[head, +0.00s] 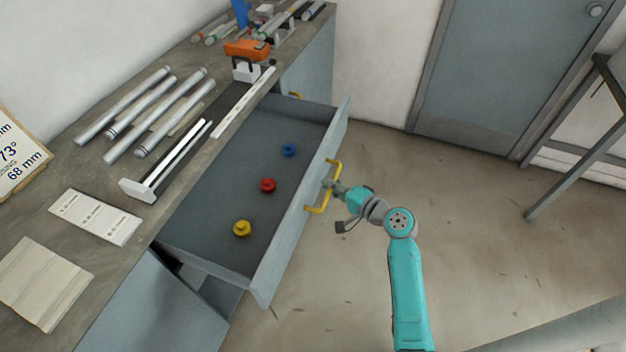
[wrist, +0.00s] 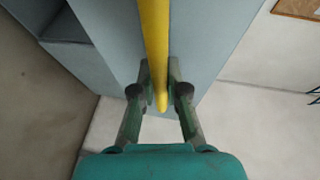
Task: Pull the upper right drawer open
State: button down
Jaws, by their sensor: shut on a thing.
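The grey-blue drawer (head: 285,250) stands pulled well out from the bench in the head view. A blue (head: 288,150), a red (head: 267,185) and a yellow (head: 241,229) round piece lie inside it. Its yellow bar handle (head: 316,210) is on the outer front face. My gripper (head: 328,184) is at the middle of this handle. In the wrist view the yellow handle (wrist: 154,45) runs between the two fingers of my gripper (wrist: 161,92), which are shut on it. The drawer front (wrist: 205,30) shows behind the handle.
The bench top (head: 60,160) holds several metal tubes (head: 125,105), an orange clamp (head: 247,50) on a rail and pale cards (head: 95,217). A door (head: 520,70) is at the back right. The floor (head: 480,230) right of the drawer is mostly clear, with a dark metal frame (head: 575,150) at the far right.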

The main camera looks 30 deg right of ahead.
jog(key=shift+s+d, duration=0.85)
jog(key=shift+s, duration=0.2)
jog(key=c, duration=1.2)
grip_release()
jog(key=v, duration=1.2)
